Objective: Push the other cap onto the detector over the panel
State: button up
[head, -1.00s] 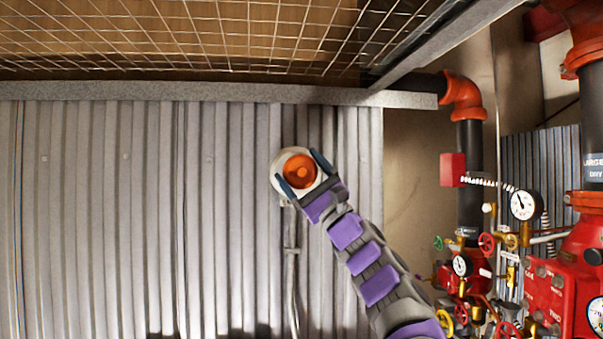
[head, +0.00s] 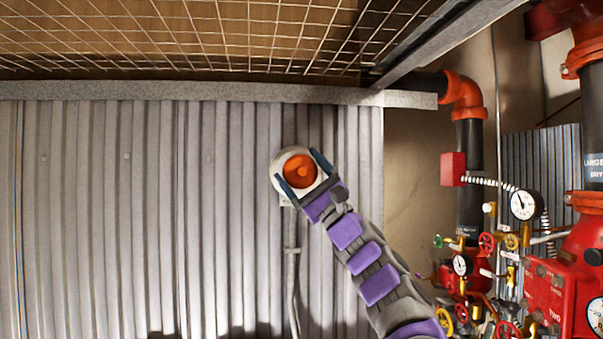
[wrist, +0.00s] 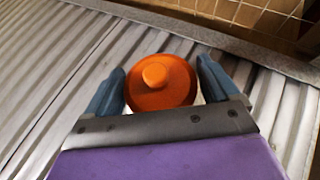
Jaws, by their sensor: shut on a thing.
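The orange cap (head: 301,171) is round with a raised knob. It sits over the white round detector (head: 281,166) on the corrugated metal panel (head: 100,220). My gripper (head: 304,172) reaches up from the lower right, its blue fingers on either side of the cap, shut on it. In the wrist view the cap (wrist: 160,83) lies between the two fingers (wrist: 162,88). The white rim shows mainly on the left in the head view. I cannot tell whether the cap is fully seated on the detector.
A conduit (head: 291,265) runs from below the detector along the panel. A grey beam (head: 200,92) and wire mesh (head: 200,40) border the panel above. Red pipework with gauges (head: 524,205) and valves stands at the right. The panel left of the detector is clear.

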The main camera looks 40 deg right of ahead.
jog(key=shift+w+d+p, duration=0.4)
jog(key=shift+w+p, duration=0.3)
jog(key=shift+p, duration=0.25)
jog(key=shift+w+d+p, duration=0.4)
jog(key=shift+w+p, duration=0.3)
jog(key=shift+p, duration=0.2)
jog(key=o, duration=0.9)
jog(key=shift+o, duration=0.2)
jog(key=shift+s+h, duration=0.1)
jog(key=shift+h, duration=0.2)
jog(key=b, duration=0.8)
send_near(300, 172)
jog(key=d+f, duration=0.5)
jog(key=shift+f, duration=0.25)
jog(key=shift+s, duration=0.1)
